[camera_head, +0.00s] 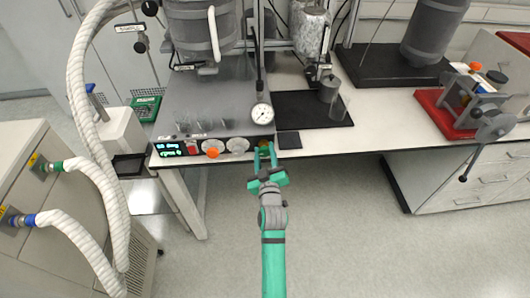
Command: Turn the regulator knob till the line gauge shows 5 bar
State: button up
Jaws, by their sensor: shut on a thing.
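My gripper (265,156) is at the front edge of the bench. Its green fingers are closed around a small knob (264,143) at the right end of the control panel, and they hide most of it. The line gauge (262,113) is a round white dial just above the gripper, on a thin dark upright line. Its needle is too small to read. An orange knob (212,153) and a grey-white dial (237,145) sit on the panel to the left of my gripper.
Green-lit displays (171,149) are at the panel's left end. A black tray (312,108) with a metal pot and glass beaker lies to the right. A red tray (430,101) with a clamp device stands farther right. White hoses (85,110) run down the left. Floor in front is clear.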

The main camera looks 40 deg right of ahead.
jog(key=m, duration=0.3)
jog(key=shift+r, duration=0.1)
jog(key=m, duration=0.5)
jog(key=shift+w+r, duration=0.1)
jog(key=shift+w, duration=0.05)
jog(key=m, duration=1.1)
jog(key=shift+r+m, duration=0.1)
jog(key=shift+m, duration=0.2)
jog(key=shift+d+m, duration=0.15)
jog(key=shift+m, duration=0.95)
jog(key=shift+s+m, duration=0.2)
jog(key=shift+m, duration=0.6)
